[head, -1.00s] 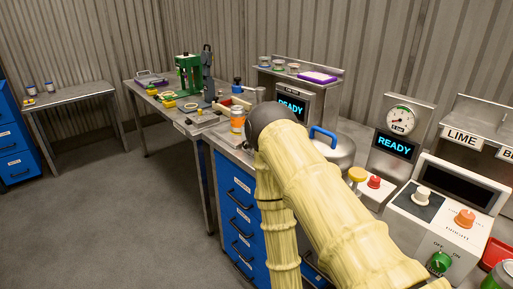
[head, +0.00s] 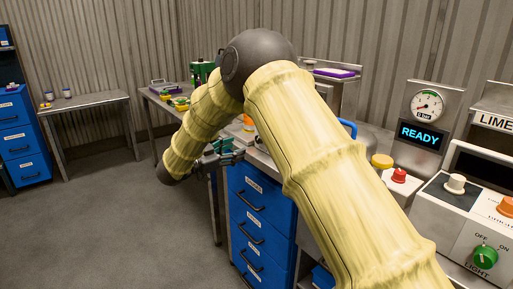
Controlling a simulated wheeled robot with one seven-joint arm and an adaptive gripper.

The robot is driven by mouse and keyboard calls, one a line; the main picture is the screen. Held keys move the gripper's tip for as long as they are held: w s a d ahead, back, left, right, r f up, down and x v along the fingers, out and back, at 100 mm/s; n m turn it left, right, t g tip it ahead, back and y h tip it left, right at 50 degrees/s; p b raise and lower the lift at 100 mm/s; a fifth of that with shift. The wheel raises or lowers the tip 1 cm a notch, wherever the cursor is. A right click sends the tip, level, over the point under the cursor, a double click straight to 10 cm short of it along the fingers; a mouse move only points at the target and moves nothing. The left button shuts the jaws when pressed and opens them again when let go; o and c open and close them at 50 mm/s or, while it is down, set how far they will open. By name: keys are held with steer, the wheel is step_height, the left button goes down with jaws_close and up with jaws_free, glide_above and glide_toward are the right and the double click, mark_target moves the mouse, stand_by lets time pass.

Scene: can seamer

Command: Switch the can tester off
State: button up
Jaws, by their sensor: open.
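A steel unit with a round gauge (head: 427,104) and a lit READY display (head: 422,136) stands at the right; it looks like the can tester, though I see no name on it. A red button (head: 399,175) and a yellow knob (head: 382,161) are in front of it. Further right, a white control box (head: 468,215) has a white knob, an orange knob and a green knob (head: 485,257) marked OFF, ON and LIGHT. My gripper (head: 226,150) is open, left of the blue drawers' top and well away from these controls. My arm hides much of the bench.
Blue drawers (head: 262,215) stand under the bench. A side table (head: 92,101) and another blue cabinet (head: 22,140) are at the left. A LIME bin label (head: 493,121) shows at the right edge. The floor at the left is clear.

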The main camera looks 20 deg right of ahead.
steer(key=x, duration=1)
steer(key=shift+d+r, duration=0.15)
steer(key=shift+d, duration=0.2)
steer(key=shift+c, duration=0.2)
steer(key=c, duration=1)
